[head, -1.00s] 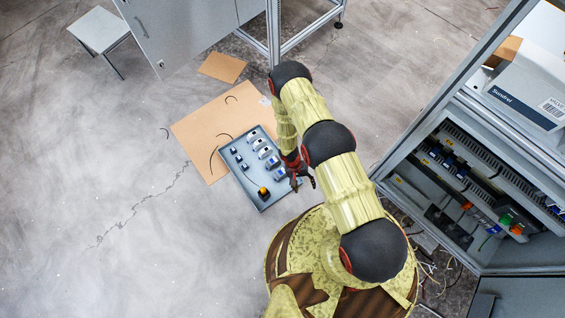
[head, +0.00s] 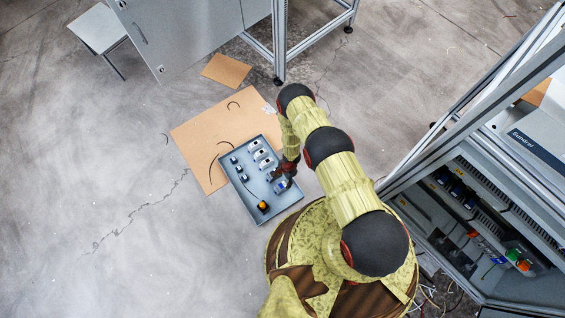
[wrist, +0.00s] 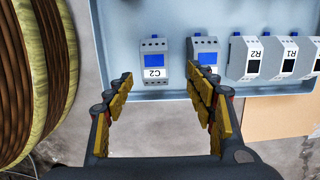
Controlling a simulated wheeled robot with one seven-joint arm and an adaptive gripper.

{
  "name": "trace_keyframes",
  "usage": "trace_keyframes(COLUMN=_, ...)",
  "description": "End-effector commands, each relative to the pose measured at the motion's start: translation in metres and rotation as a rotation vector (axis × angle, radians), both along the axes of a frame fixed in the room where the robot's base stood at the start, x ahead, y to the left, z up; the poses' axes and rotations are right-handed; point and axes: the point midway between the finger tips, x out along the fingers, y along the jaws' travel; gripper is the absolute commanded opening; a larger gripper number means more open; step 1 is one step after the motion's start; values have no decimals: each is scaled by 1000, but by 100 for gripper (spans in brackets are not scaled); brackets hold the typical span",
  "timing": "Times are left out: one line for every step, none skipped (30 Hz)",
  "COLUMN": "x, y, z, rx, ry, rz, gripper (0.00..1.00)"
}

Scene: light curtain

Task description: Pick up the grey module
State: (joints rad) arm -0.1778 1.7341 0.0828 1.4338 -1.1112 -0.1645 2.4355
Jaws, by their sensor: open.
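Several light grey modules stand in a blue-grey tray (head: 243,192) on the floor. In the wrist view, a grey module marked C2 (wrist: 155,62) with a blue label lies ahead, between the lines of my fingers. A second grey module with a blue label (wrist: 207,53) is partly hidden by the right finger. Grey modules marked R2 (wrist: 244,58) and R1 (wrist: 283,58) have dark panels and stand further right. My gripper (wrist: 163,82) is open, with nothing between its fingers. In the head view my gripper (head: 286,170) is over the tray's right side, covering part of it.
The tray also holds an orange-and-black part (head: 263,206) and small dark parts. Cardboard (head: 199,140) with black cables lies beneath and beside the tray. An open cabinet (head: 430,200) stands at right, a metal frame (head: 281,40) behind. Floor at left is clear.

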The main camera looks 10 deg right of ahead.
Motion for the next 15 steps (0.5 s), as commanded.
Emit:
trace_keyframes(x=-1, y=1, z=-8, rx=0, ry=1, rz=1, gripper=55)
trace_keyframes(x=-1, y=1, z=-11, rx=0, ry=0, rz=2, gripper=55)
trace_keyframes(x=-2, y=2, z=-15, rx=0, ry=0, rz=2, gripper=55)
trace_keyframes(x=-2, y=2, z=-18, rx=-1, ry=0, rz=2, gripper=55)
trace_keyframes(x=-3, y=2, z=-20, rx=-1, ry=0, rz=2, gripper=55)
trace_keyframes(x=-4, y=3, z=-24, rx=-1, ry=0, rz=3, gripper=55)
trace_keyframes(x=-5, y=3, z=-26, rx=-1, ry=0, rz=3, gripper=55)
trace_keyframes(x=-6, y=4, z=-30, rx=-1, ry=0, rz=3, gripper=55)
trace_keyframes(x=-9, y=4, z=-35, rx=-2, ry=2, rz=4, gripper=55)
trace_keyframes(x=-10, y=5, z=-40, rx=-1, ry=1, rz=4, gripper=55)
trace_keyframes(x=-12, y=5, z=-44, rx=-1, ry=1, rz=4, gripper=55)
trace_keyframes(x=-14, y=6, z=-50, rx=-2, ry=2, rz=4, gripper=55)
trace_keyframes(x=-13, y=7, z=-55, rx=-1, ry=0, rz=4, gripper=55)
trace_keyframes(x=-12, y=7, z=-59, rx=-1, ry=-1, rz=4, gripper=55)
trace_keyframes(x=-13, y=8, z=-63, rx=-1, ry=0, rz=5, gripper=55)
